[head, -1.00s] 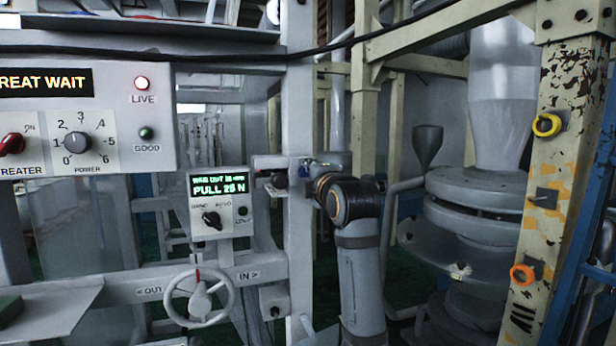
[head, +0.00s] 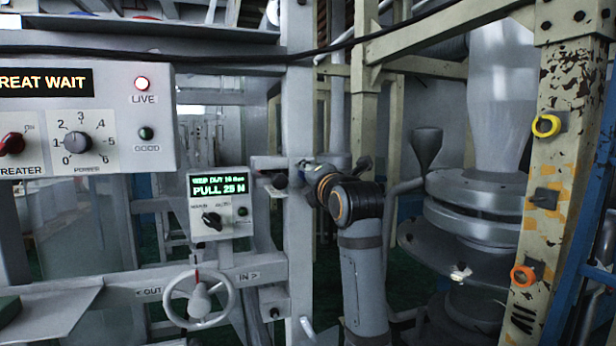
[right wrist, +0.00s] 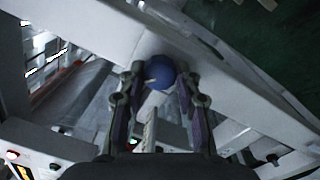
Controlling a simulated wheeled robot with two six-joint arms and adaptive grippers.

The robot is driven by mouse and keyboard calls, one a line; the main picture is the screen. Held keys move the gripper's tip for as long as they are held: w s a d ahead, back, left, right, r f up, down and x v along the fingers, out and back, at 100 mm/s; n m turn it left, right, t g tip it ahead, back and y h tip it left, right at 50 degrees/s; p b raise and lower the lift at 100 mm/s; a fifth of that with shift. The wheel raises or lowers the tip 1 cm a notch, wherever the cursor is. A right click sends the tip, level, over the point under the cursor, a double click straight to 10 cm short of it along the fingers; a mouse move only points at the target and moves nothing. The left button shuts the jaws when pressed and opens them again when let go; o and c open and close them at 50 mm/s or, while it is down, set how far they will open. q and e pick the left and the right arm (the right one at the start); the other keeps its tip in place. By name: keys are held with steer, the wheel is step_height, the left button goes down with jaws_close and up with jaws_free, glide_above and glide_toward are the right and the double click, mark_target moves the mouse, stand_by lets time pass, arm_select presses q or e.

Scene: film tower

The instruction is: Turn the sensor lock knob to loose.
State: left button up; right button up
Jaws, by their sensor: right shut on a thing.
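The sensor lock knob (right wrist: 159,70) seems to be the round dark blue knob in the right wrist view. It has a small pale mark and sits at a pale metal beam. My right gripper (right wrist: 161,78) has one finger on each side of the knob and is shut on it. In the head view my right arm comes up from below, and the right gripper (head: 279,179) reaches left to the grey upright post. There the gripper is small and dark, and the knob cannot be made out. No loose or locked label is legible. My left gripper is not in view.
A small display box (head: 219,204) reading PULL 25 N hangs left of the post. A handwheel (head: 199,299) is below it. A panel (head: 110,117) with a red lamp is at upper left. A cream beam (head: 556,190) with several knobs stands at right.

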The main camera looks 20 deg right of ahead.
steer(key=shift+f, duration=0.15)
steer(key=o, duration=1.1)
steer(key=shift+o, duration=0.2)
steer(key=s, duration=1.2)
steer(key=shift+d+f, duration=0.15)
